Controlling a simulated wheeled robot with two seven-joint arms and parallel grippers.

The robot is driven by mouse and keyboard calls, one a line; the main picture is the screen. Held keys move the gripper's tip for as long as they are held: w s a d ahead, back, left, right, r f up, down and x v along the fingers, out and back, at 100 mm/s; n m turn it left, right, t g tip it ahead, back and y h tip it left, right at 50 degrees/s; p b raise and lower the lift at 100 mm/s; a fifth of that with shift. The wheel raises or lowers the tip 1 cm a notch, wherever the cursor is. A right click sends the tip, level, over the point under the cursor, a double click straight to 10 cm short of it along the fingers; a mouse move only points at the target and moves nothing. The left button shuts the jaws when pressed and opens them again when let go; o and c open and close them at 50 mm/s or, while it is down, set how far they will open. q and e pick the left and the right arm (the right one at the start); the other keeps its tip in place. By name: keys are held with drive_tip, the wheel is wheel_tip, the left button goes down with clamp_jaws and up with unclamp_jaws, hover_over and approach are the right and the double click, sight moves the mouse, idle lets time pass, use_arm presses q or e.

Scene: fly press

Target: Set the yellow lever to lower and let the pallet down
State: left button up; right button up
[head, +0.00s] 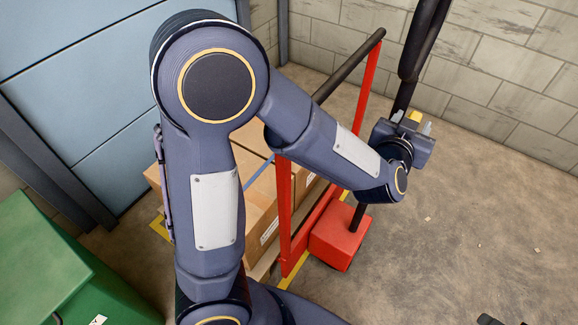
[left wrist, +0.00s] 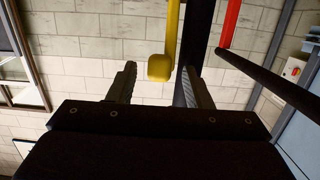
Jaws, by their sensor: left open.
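The yellow lever (head: 414,116) sits on the black tiller (head: 405,95) of the red pallet truck (head: 338,236). My left gripper (head: 412,122) is open at the lever. In the left wrist view the lever's rounded yellow end (left wrist: 160,67) hangs between the open fingers of the left gripper (left wrist: 158,80), with a gap to the left finger. The dark tiller (left wrist: 190,45) passes by the right finger. The pallet (head: 263,267) shows only as a small edge under cardboard boxes (head: 258,215); my left arm hides much of it. Dark tips at the bottom right edge may be my right gripper.
A red frame with a black top rail (head: 350,65) stands between the boxes and the tiller. A green box-like thing (head: 60,260) stands at the lower left. Blue panels and a block wall (head: 500,60) close off the back.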

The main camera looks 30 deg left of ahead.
wheel_tip(320, 180, down, 6)
drive_tip(key=f+b, duration=0.1)
drive_tip(key=b, duration=0.4)
use_arm(q)
drive_tip(key=s+t+p, duration=0.1)
drive_tip(key=s+t, duration=0.1)
drive_tip(key=s, duration=0.7)
drive_tip(key=s+a+r+g+h+p, duration=0.4)
drive_tip(key=r+g+h+p, duration=0.15)
drive_tip(key=p, duration=0.35)
drive_tip(key=s+a+n+g+y+p, duration=0.1)
drive_tip(key=s+a+g+p, duration=0.5)
drive_tip(key=s, duration=0.8)
drive_tip(key=shift+s+a+r+p, duration=0.4)
drive_tip(key=shift+a+p, duration=0.1)
drive_tip(key=shift+a, duration=1.15)
use_arm(e)
wheel_tip(320, 180, up, 18)
drive_tip(key=shift+f, duration=0.25)
